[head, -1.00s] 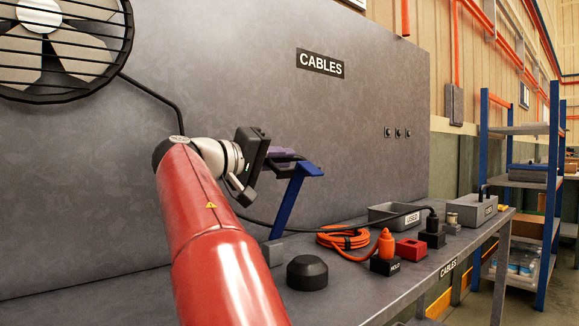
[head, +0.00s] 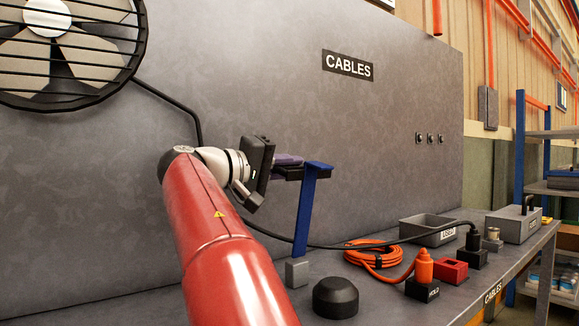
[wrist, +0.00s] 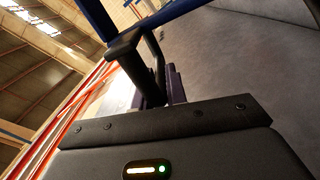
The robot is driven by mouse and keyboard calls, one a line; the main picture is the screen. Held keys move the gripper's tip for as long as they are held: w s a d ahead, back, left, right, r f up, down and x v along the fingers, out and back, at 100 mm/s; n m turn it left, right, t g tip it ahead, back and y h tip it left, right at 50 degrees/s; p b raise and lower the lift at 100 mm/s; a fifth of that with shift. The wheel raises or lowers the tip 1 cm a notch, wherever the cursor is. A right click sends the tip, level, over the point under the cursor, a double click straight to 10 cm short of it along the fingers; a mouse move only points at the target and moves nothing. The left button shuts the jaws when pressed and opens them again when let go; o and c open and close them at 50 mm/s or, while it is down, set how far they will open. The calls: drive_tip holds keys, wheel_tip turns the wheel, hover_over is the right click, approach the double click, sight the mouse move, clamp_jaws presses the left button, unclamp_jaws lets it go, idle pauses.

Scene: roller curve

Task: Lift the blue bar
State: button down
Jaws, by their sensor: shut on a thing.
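The blue bar (head: 305,212) stands nearly upright above the bench, with a short blue top piece bent over at its upper end. Its lower end meets a small grey block (head: 296,272) on the bench. My gripper (head: 296,172) is at the bar's upper end and shut on a dark crosspiece there, which seems joined to the bar. In the wrist view the bar's blue top (wrist: 165,14) crosses the upper edge, beyond the black handle-like piece (wrist: 150,75) between my fingers. The fingers hide part of the grip.
A round black knob (head: 335,298) sits in front of the block. A grey panel (head: 270,60) with a caged fan (head: 62,48) stands behind.

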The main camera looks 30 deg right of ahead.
drive_tip(key=c, duration=1.6)
unclamp_jaws()
drive_tip(key=shift+w+f, duration=0.25)
drive_tip(key=shift+f, duration=0.1)
drive_tip(key=shift+o, duration=0.7)
drive_tip(key=shift+s+r, duration=0.1)
drive_tip(key=shift+r, duration=0.05)
drive_tip(key=a, duration=0.8)
drive_tip(key=shift+s+b, duration=0.3)
